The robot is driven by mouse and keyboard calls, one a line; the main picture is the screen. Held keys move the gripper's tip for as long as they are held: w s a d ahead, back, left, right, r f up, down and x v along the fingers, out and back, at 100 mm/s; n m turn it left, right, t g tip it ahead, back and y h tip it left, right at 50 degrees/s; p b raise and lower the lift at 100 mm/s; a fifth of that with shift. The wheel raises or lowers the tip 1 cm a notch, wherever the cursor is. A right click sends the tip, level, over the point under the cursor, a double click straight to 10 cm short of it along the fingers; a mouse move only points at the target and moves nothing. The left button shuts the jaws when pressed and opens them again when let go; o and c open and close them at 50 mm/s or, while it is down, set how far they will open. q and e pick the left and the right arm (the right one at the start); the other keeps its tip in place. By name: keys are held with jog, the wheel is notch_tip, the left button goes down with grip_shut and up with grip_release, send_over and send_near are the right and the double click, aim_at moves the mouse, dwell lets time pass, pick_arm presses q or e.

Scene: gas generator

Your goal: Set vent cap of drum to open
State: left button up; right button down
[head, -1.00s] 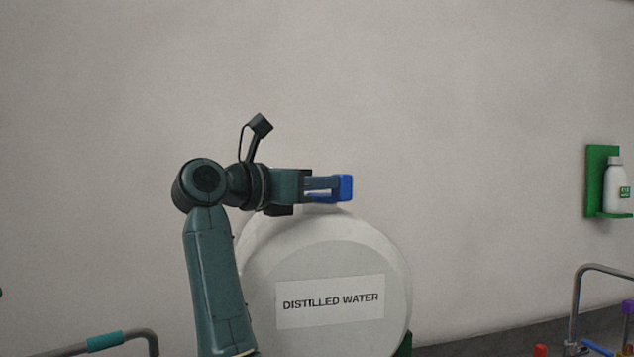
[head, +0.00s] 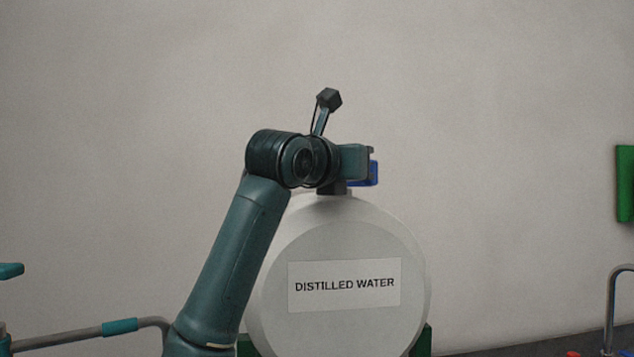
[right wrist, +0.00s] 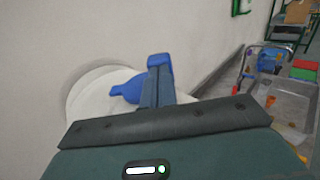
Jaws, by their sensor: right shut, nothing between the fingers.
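The white drum (head: 345,310), labelled "DISTILLED WATER", lies on its side with its round face toward me in the head view. In the right wrist view the blue vent cap (right wrist: 128,90) sits on the drum's rounded top (right wrist: 97,98). My right gripper (head: 366,170) is above the drum top in the head view; its body hides most of the fingers and the cap. In the right wrist view my right gripper's blue-tipped fingers (right wrist: 159,66) are shut, right beside the cap. I cannot tell whether they touch it. My left gripper is not in view.
A plain wall (head: 480,110) stands close behind the drum. A grey rail with a teal sleeve (head: 120,326) is at the lower left. A green wall holder (head: 625,185) is at the right edge. In the wrist view, a cart with coloured items (right wrist: 270,75) stands right.

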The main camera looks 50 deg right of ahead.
jog(key=shift+s+d+b, duration=0.25)
jog(key=shift+d+b, duration=0.1)
jog(key=shift+d, duration=0.4)
jog(key=shift+s+d+b, duration=0.25)
jog(key=shift+d+b, duration=0.1)
jog(key=shift+d, duration=0.35)
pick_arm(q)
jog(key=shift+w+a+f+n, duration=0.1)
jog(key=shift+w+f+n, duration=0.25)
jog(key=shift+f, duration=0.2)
pick_arm(e)
jog(key=shift+d, duration=0.35)
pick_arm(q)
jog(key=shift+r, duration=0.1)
pick_arm(e)
jog(key=shift+d, duration=0.15)
